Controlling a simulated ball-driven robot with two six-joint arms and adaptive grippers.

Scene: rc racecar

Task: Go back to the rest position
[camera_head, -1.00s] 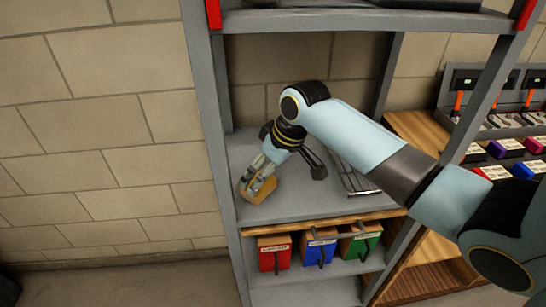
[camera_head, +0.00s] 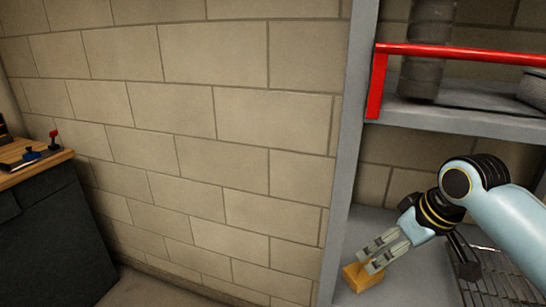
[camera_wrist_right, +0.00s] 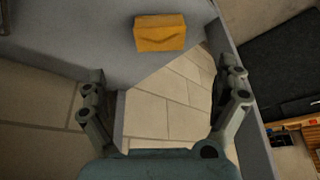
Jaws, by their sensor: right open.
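My right gripper (camera_head: 372,257) reaches in from the right to the grey shelf (camera_head: 419,286). Its fingers are open and spread wide in the right wrist view (camera_wrist_right: 162,85), with nothing between them. A small yellow-orange box (camera_head: 360,278) rests on the shelf by the fingertips in the head view. In the wrist view the box (camera_wrist_right: 160,33) lies beyond the fingers, apart from them. My left gripper is in neither view.
The rack's grey upright (camera_head: 352,150) stands left of my right arm, with a red rail (camera_head: 460,50) above. A wire rack (camera_head: 495,280) lies on the shelf at right. A dark workbench (camera_head: 45,225) with a wooden top stands far left.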

